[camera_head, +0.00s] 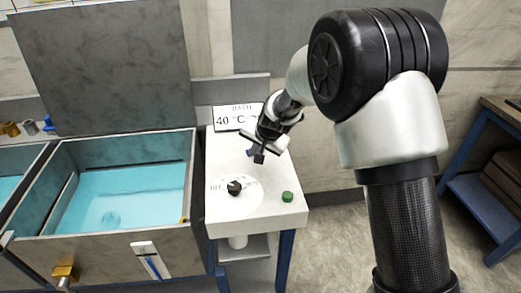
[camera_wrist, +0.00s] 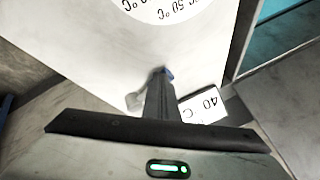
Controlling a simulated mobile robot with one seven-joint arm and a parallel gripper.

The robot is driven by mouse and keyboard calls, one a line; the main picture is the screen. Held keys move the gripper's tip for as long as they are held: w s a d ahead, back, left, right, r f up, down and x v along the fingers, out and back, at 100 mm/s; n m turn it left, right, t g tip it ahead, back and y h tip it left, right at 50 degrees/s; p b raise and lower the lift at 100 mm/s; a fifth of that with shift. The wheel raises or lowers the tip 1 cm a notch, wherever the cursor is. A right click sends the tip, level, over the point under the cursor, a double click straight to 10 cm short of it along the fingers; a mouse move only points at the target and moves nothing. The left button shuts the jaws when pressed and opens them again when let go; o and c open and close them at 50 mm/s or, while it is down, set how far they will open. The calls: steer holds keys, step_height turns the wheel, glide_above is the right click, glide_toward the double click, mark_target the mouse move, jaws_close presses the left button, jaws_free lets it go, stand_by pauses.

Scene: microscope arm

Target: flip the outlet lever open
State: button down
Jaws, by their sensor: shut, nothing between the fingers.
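My gripper (camera_head: 259,157) is shut and empty, hanging above the back part of a white control cabinet. In the wrist view its closed dark fingers (camera_wrist: 161,95) point at the white top, with a small blue piece (camera_wrist: 168,72) at their tip. The blue piece (camera_head: 250,153) also shows beside the gripper in the head view; I cannot tell what it belongs to. A brass fitting (camera_head: 64,272) is on the lower front of the water bath, far to the lower left of my gripper. It may be the outlet; no lever shape is clear on it.
The open bath (camera_head: 190,180) holds blue water, its grey lid (camera_head: 105,65) standing up behind. A black knob (camera_head: 235,187) on a dial, a green button (camera_head: 287,196) and a 40 °C display (camera_head: 232,118) are on the cabinet. A blue-framed table (camera_head: 468,190) stands right. Floor in front is partly clear.

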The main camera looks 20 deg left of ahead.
steer(key=shift+w+a, duration=0.1)
steer(key=shift+a, duration=0.3)
steer(key=shift+d, duration=0.1)
stand_by(0.4)
